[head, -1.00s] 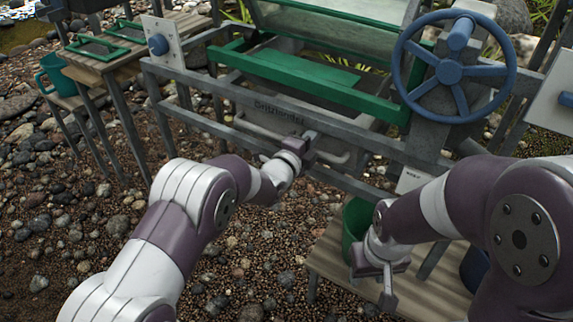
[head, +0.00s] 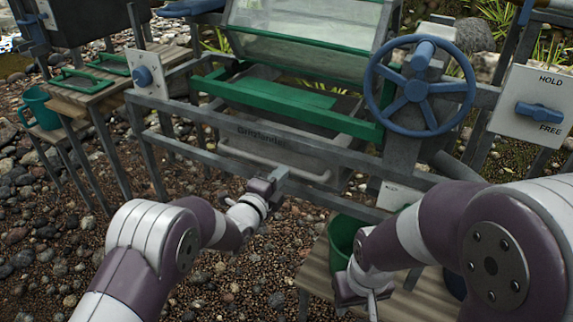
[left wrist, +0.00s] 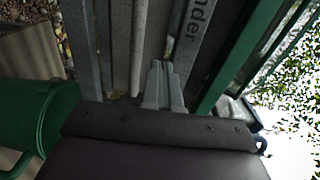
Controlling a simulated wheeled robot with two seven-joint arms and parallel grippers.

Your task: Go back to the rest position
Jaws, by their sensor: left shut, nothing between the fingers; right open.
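My left gripper (head: 278,178) is shut and empty in front of the lower frame rail of the highbanker (head: 180,150). It also shows in the left wrist view (left wrist: 163,85), its fingers together in front of the grey frame bars. I cannot tell whether it touches the rail. My right gripper (head: 372,300) hangs low at the bottom right, over the wooden bench and close to the green bucket. It is open, though its fingers are partly hidden by the arm.
A green bucket (head: 343,238) stands on a wooden bench (head: 318,262). A blue handwheel (head: 376,92) and a HOLD/FREE switch panel (head: 508,105) are on the frame. A side table with green-handled trays (head: 95,88) and a teal mug (head: 38,108) stand left. Gravel (head: 60,225) lies open at lower left.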

